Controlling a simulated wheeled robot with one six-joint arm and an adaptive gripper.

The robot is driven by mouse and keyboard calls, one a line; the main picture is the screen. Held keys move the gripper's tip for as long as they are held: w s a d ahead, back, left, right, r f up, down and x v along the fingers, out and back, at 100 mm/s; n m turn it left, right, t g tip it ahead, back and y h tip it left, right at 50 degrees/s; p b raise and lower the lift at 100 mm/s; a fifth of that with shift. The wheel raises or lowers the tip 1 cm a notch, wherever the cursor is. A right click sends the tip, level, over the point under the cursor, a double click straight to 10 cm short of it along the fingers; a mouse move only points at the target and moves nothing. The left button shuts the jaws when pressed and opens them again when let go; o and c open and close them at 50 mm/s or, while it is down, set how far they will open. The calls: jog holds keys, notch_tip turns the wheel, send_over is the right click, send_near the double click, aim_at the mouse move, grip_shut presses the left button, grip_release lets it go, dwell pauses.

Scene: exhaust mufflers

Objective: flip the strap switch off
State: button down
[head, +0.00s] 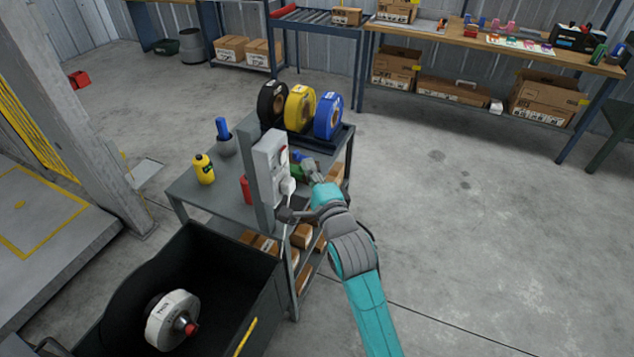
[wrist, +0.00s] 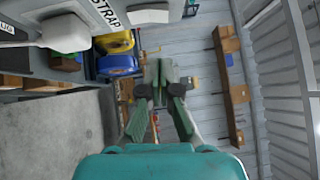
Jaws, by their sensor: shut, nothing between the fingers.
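A grey switch box (head: 268,158) is mounted on an upright post on the grey cart, with small red parts near its top edge. A white plug (head: 288,186) with a cord sits low on its face; it also shows large in the wrist view (wrist: 66,32). The wrist view shows part of a panel lettered "STRAP" (wrist: 105,12), with a pale fitting (wrist: 148,13) beside the lettering. I cannot tell the switch's position. My gripper (head: 305,168) is just right of the box. In the wrist view its fingers (wrist: 158,72) are together and empty, apart from the panel.
Black, yellow and blue strap reels (head: 299,107) stand behind the box on the cart. A yellow bottle (head: 203,169) and a grey cup with a blue item (head: 225,138) stand left of the post. A black bin (head: 225,262) is in front. Open floor (head: 480,240) lies to the right.

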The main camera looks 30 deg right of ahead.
aim_at(284, 155)
jog(key=shift+w+a+r, duration=0.1)
jog(key=shift+w+a, duration=0.3)
jog(key=shift+w, duration=0.3)
jog(key=shift+w+a+r, duration=0.1)
jog(key=shift+w+a, duration=0.3)
jog(key=shift+w, duration=0.25)
jog(key=shift+w+a+r, duration=0.1)
jog(key=shift+w+a, duration=0.3)
jog(key=shift+w, duration=0.3)
jog(key=shift+w+a+r, duration=0.1)
